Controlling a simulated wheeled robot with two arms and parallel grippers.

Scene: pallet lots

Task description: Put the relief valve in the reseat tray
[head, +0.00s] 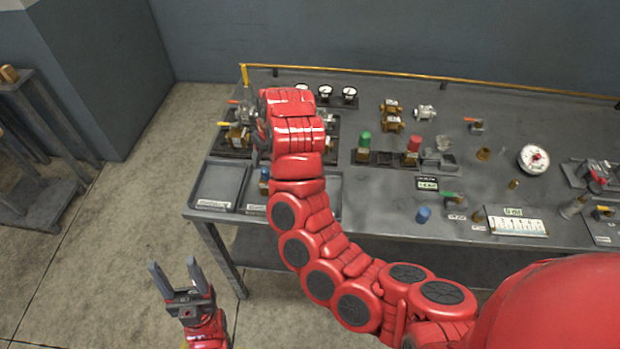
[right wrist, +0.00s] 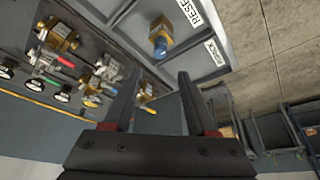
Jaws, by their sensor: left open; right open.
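A brass relief valve (right wrist: 159,36) with a blue end appears to be in the reseat tray (right wrist: 130,27), close to the divider; the tray label reads "RESE" before it is cut off. In the head view the valve (head: 264,181) shows beside my right arm, and the reseat tray (head: 334,196) is partly covered by that arm. My right gripper (right wrist: 156,92) is open and empty, its fingers apart from the valve. In the head view its fingers are mostly hidden by the arm. My left gripper (head: 178,280) is open and empty over the floor, left of the bench.
A second, empty tray (head: 217,186) sits left of the reseat tray. Brass valves (head: 237,136) stand on a dark board behind the trays. A side stand (head: 30,150) is at far left.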

